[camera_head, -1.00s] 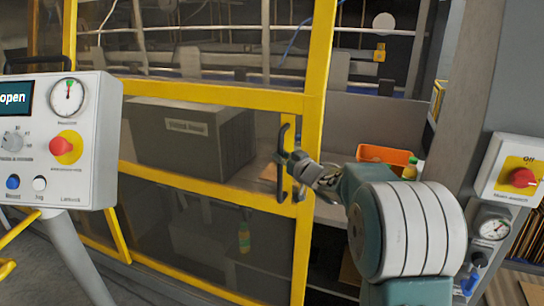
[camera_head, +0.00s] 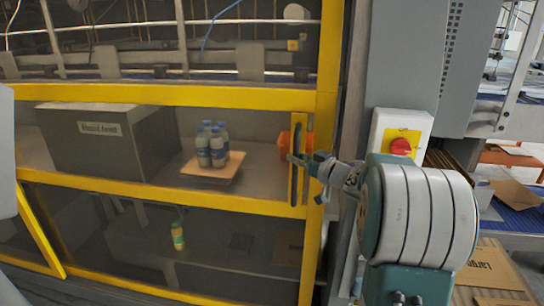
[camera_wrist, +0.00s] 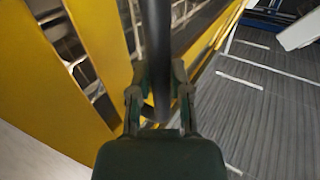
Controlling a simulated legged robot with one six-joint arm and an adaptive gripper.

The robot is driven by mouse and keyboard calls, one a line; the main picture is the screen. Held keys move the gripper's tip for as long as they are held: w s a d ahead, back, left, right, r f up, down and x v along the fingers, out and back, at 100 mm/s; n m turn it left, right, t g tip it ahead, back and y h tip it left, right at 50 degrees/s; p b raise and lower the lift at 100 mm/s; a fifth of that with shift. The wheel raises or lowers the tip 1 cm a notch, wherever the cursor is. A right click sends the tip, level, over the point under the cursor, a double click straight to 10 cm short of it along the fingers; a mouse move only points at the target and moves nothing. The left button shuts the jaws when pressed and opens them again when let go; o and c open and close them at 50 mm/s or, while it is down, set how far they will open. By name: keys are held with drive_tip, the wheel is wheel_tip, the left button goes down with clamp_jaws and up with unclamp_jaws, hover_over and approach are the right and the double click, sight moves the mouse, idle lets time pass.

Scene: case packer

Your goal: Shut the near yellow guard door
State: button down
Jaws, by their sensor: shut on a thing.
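The yellow-framed guard door (camera_head: 180,194) with clear panels fills the left and middle of the head view. Its right edge lies against the yellow post beside the grey machine column, with no gap that I can see. A dark vertical handle (camera_head: 294,165) is on its right side. My gripper (camera_head: 304,163) is at the handle, coming from the right. In the wrist view the fingers of my gripper (camera_wrist: 160,92) are closed around the dark handle bar (camera_wrist: 156,45). The yellow frame (camera_wrist: 55,80) shows to its left.
Behind the panels are a grey box (camera_head: 100,140), several bottles (camera_head: 212,147) on a board, an orange bin (camera_head: 284,145) and a green-yellow bottle (camera_head: 178,236) lower down. A red stop button (camera_head: 401,147) is on the column. Cardboard (camera_head: 490,268) lies at the lower right.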

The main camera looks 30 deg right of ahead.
drive_tip(key=shift+s+d+r, duration=0.15)
drive_tip(key=shift+s+d, duration=0.2)
drive_tip(key=shift+d, duration=0.25)
drive_tip(key=shift+s+d+r, duration=0.1)
drive_tip(key=shift+s+d, duration=0.2)
drive_tip(key=shift+d, duration=0.25)
drive_tip(key=c, duration=0.9)
unclamp_jaws()
drive_tip(key=o, duration=0.3)
drive_tip(key=shift+f, duration=0.1)
drive_tip(key=shift+o, duration=0.2)
drive_tip(key=shift+w+d+f, duration=0.1)
drive_tip(key=v, duration=1.2)
